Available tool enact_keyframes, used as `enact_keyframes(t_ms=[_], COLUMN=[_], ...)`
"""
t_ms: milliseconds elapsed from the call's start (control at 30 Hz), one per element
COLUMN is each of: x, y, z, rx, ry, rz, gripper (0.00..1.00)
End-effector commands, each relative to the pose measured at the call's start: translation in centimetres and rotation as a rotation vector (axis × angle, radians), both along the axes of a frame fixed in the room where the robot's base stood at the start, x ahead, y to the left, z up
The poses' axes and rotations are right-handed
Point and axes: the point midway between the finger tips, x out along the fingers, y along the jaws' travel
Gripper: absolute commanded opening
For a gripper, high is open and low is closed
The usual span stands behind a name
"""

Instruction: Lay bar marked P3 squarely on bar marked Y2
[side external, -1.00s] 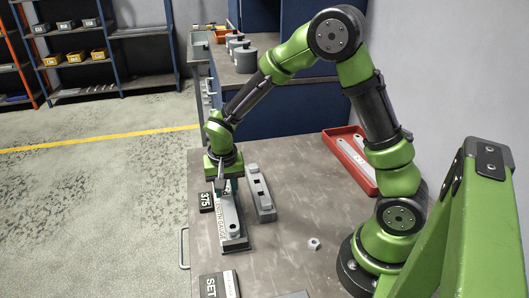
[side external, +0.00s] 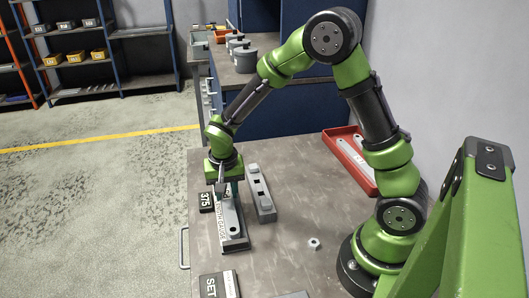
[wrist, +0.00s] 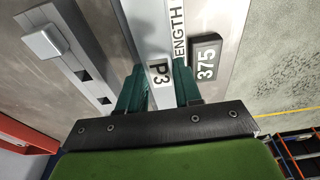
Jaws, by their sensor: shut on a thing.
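My gripper (wrist: 160,90) has its dark green fingers on both sides of a narrow light grey bar marked P3 (wrist: 143,30), shut on it. In the side view my gripper (side external: 226,189) is at the far end of the long pale fixture with "LENGTH" lettering (wrist: 181,20), which also shows in the side view (side external: 235,243). The bar lies along this fixture; whether it touches it or hangs just above I cannot tell. No Y2 mark is legible in either view, so I cannot tell which bar is Y2.
A grey piece with end blocks and square dark holes (side external: 260,192) lies right of the fixture. A black 375 plate (side external: 206,202) is at its left. A red tray (side external: 338,150) with bars, a nut (side external: 314,243) and a SET plate (side external: 218,286) are on the table.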

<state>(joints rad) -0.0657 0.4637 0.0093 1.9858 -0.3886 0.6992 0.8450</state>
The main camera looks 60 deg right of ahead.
Motion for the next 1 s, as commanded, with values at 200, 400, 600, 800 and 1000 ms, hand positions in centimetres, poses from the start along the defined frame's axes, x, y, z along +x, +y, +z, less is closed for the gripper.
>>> enact_keyframes(t_ms=[200, 400, 600, 800, 1000], x=[0.0, 0.0, 0.0, 0.0, 0.1], y=[0.0, 0.0, 0.0, 0.0, 0.0], z=[0.0, 0.0, 0.0, 0.1, 1.5], rx=[0.000, 0.000, 0.000, 0.000, 0.000], ry=[-0.001, -0.001, -0.001, 0.000, -0.003], rz=[0.000, 0.000, 0.000, 0.000, 0.000], gripper=[0.00, 0.49, 0.63, 0.63, 0.63])
